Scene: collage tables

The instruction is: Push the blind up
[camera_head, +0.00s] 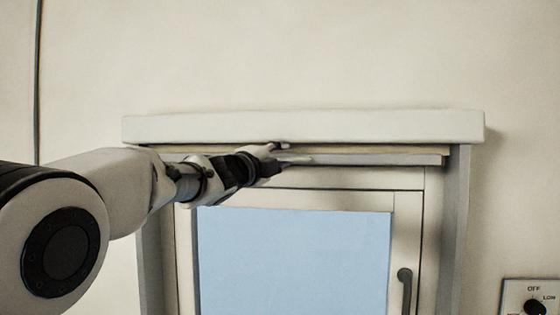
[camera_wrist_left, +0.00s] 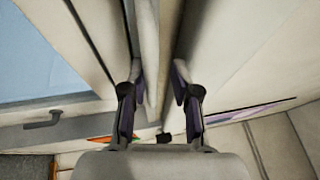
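The blind is gathered up under the white headbox (camera_head: 300,127) above the window. Only a narrow cream strip and its pale bottom bar (camera_head: 385,159) show below the headbox. My left gripper (camera_head: 284,153) is at the bar, a little left of its middle, and hides part of it. In the left wrist view the two fingers of my left gripper (camera_wrist_left: 160,105) stand apart, with a pale strip running up beside the left finger. I cannot tell whether the fingers touch the bar. My right gripper is in neither view.
The window (camera_head: 290,260) below has a pale frame and a dark handle (camera_head: 405,288) at its right. Side posts (camera_head: 455,220) flank the window. A control panel with a black knob (camera_head: 535,306) is on the wall at the lower right. The wall above the headbox is bare.

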